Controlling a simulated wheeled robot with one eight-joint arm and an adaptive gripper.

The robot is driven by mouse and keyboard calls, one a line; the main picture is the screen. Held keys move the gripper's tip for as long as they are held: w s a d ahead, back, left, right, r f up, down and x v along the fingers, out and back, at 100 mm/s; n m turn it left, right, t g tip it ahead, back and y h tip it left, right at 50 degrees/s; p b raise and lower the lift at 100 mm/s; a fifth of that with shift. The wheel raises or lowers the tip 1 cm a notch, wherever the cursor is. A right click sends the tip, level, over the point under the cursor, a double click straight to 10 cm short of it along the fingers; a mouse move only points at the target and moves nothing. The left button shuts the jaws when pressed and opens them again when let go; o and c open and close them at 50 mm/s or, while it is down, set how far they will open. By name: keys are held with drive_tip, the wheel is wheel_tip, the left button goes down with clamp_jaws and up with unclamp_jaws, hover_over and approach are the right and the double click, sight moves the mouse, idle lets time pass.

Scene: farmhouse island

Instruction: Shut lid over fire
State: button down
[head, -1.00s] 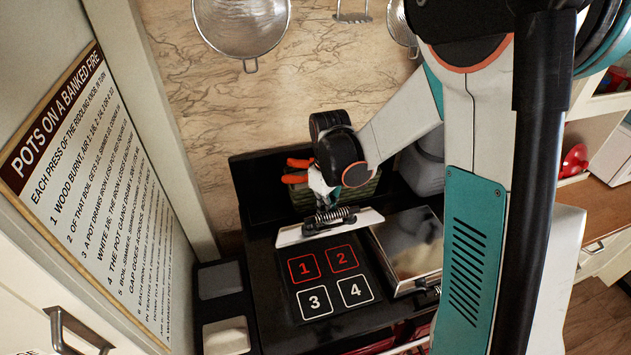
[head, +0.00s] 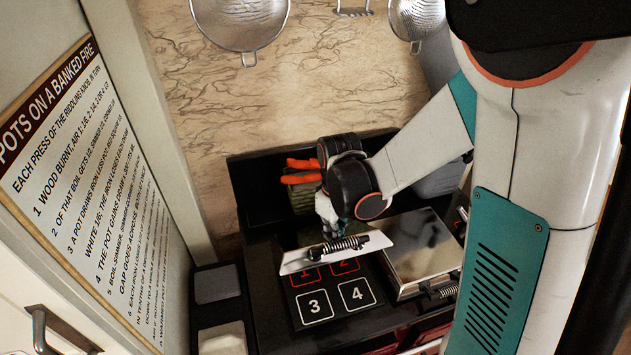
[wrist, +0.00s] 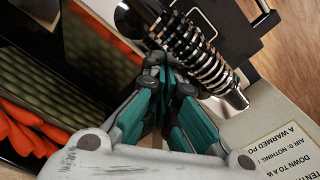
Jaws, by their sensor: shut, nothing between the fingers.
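The lid (head: 298,262) is a pale panel with a coiled-spring handle (head: 340,246), standing tilted over the back of the black hob plate (head: 335,305) numbered 1 to 4. Its edge covers the upper parts of 1 and 2; 3 and 4 show fully. My gripper (head: 330,230) is shut and empty at the back side of the lid, close behind the handle. In the wrist view the shut teal fingertips (wrist: 165,68) are beside the spring (wrist: 195,50); I cannot tell whether they touch. No fire shows.
A shiny square metal plate (head: 420,250) lies right of the numbered plate. Orange-handled items (head: 302,170) stand in a green holder behind my gripper. Strainers (head: 240,22) hang on the back wall. A lettered sign (head: 85,190) is on the left wall.

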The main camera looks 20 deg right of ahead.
sight(339, 259)
drive_tip(key=shift+s+f, duration=0.35)
drive_tip(key=shift+s, duration=0.15)
drive_tip(key=s+f+b, duration=0.1)
drive_tip(key=f+b, duration=0.1)
drive_tip(key=s+f+b, duration=0.1)
drive_tip(key=s, duration=0.1)
drive_tip(key=shift+f+b, duration=0.4)
drive_tip(key=shift+s+f, duration=0.1)
drive_tip(key=shift+s, duration=0.2)
drive_tip(key=s+f+b, duration=0.2)
drive_tip(key=f+b, duration=0.1)
drive_tip(key=s+f+b, duration=0.1)
drive_tip(key=shift+f, duration=0.25)
drive_tip(key=shift+f+b, duration=0.1)
drive_tip(key=shift+b, duration=0.2)
